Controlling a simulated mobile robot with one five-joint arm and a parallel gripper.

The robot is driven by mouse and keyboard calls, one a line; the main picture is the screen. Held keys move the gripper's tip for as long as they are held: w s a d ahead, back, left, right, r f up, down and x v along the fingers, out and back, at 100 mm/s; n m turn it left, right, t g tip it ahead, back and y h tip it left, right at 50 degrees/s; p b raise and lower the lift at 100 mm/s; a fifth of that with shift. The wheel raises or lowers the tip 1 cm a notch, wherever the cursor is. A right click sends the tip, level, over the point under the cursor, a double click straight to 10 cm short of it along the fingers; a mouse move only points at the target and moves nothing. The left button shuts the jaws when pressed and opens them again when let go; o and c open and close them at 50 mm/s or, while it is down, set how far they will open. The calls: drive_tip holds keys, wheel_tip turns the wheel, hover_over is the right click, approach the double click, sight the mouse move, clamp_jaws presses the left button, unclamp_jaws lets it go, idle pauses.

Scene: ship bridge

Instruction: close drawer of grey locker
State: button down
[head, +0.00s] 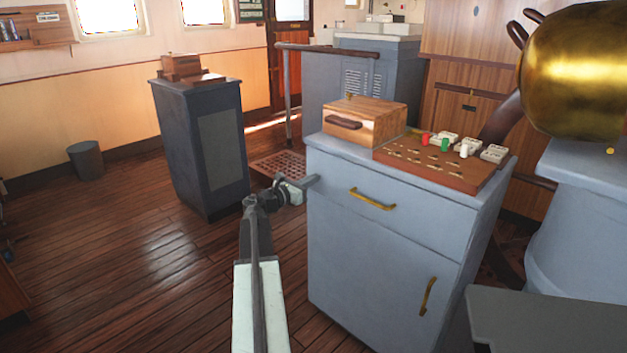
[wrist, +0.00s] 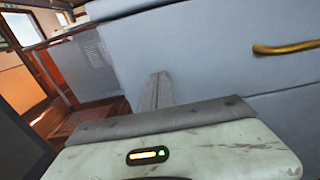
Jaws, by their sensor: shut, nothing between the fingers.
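The grey locker (head: 375,265) stands right of centre in the head view. Its drawer (head: 425,219) is at the top of the front, with a brass handle (head: 372,199). The drawer front looks about flush with the locker; I cannot tell if a small gap is left. The handle also shows at the right of the wrist view (wrist: 285,48). My gripper (head: 313,181) is shut and empty, at the left end of the drawer front. In the wrist view its fingers (wrist: 157,88) point at the grey front; I cannot tell whether they touch it.
A wooden box (head: 365,118) and a board with small items (head: 445,160) stand on the locker top. A lower door has a brass handle (head: 427,296). A dark cabinet (head: 200,145) stands to the left. The wooden floor (head: 150,250) between is clear.

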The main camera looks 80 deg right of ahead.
drive_tip(key=v, duration=1.3)
